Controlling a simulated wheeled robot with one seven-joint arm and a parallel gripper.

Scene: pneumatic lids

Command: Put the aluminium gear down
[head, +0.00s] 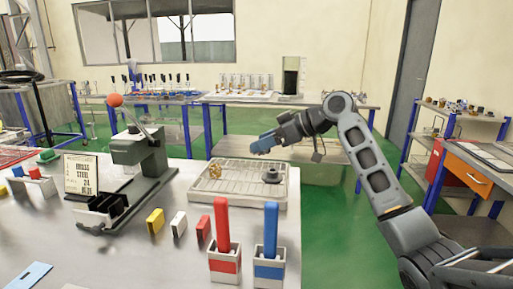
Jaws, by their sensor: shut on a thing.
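My gripper (260,147) has blue fingers and hangs in the air above the back right part of a shallow light tray (200,185) on the near table. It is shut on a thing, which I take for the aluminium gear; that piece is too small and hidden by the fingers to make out. In the tray, a brass-coloured gear (215,171) lies at the left, and a dark round part (271,176) lies at the right, below my gripper. The tray's middle looks bare.
A red-handled holder (222,235) and a blue-handled holder (270,235) stand upright in front of the tray. A grey-green press (140,155) with an orange-red knob stands to its left. Yellow, white and red blocks stand in between. A sign (81,175) is at left.

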